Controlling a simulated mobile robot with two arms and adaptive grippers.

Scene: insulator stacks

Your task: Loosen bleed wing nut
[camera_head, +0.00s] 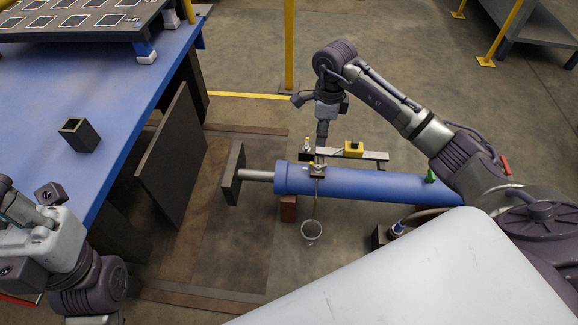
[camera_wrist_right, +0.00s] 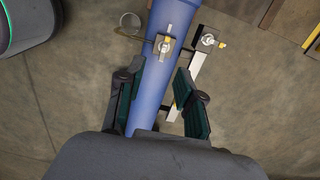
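A blue cylinder (camera_head: 365,184) lies level, with a small metal bleed block (camera_head: 317,169) on top. I cannot tell which small part is the wing nut. My right gripper (camera_head: 321,146) points down just above and behind the block. In the right wrist view its two fingers (camera_wrist_right: 160,78) are apart with nothing between them. My left gripper (camera_head: 25,200) is at the lower left, away from the cylinder; its fingers are unclear.
A clear cup (camera_head: 311,230) stands below the block, with a thin tube leading down to it. A yellow box (camera_head: 353,149) sits on the bar (camera_head: 375,156). A blue table (camera_head: 40,110) with a small dark square tube (camera_head: 79,135) is at left. A yellow post (camera_head: 289,45) stands behind.

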